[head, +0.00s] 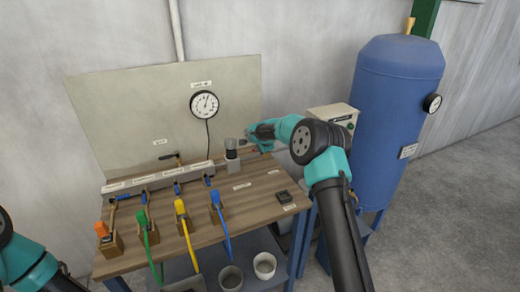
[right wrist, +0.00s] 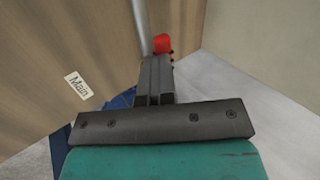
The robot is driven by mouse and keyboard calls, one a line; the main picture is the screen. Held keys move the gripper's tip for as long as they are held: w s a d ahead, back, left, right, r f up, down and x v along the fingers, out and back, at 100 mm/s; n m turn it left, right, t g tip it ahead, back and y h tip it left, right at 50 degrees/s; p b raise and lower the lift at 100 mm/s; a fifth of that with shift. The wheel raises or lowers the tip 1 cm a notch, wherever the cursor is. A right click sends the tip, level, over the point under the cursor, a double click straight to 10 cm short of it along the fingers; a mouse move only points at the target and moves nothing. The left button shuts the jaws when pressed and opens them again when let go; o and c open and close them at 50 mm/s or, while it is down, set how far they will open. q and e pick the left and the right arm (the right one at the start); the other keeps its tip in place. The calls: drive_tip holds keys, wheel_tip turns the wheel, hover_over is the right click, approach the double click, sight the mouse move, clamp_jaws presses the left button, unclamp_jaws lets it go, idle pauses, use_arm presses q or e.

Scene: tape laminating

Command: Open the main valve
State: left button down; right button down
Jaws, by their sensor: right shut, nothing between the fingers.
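The main valve shows in the right wrist view as a red handle (right wrist: 162,43) beside a grey pipe (right wrist: 140,22). A white label reading "Main" (right wrist: 78,86) lies on the brown wooden surface to its left. My right gripper (right wrist: 155,60) is shut and empty, its fingertips just below the red handle in the picture. I cannot tell whether they touch it. In the head view my right gripper (head: 246,141) is over the bench's back right part. My left gripper is out of view; only part of that arm shows at lower left.
The wooden bench (head: 180,228) holds a manifold (head: 140,186), a grey cylindrical unit (head: 232,158) and several coloured hoses. A pressure gauge (head: 204,104) is on the back panel (head: 120,110). A blue tank (head: 395,110) and a beige box (head: 335,118) stand right. Two cups (head: 264,265) sit below the bench top.

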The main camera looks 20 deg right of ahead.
drive_tip(key=shift+s+f, duration=0.15)
drive_tip(key=shift+f, duration=0.25)
drive_tip(key=shift+s+d+f, duration=0.1)
drive_tip(key=shift+s+d, duration=0.1)
drive_tip(key=shift+s, duration=0.1)
drive_tip(key=shift+s+d, duration=0.1)
drive_tip(key=shift+d, duration=0.05)
drive_tip(key=shift+s, duration=0.1)
drive_tip(key=a+v, duration=0.1)
drive_tip(key=v, duration=1.2)
drive_tip(key=shift+s, duration=0.6)
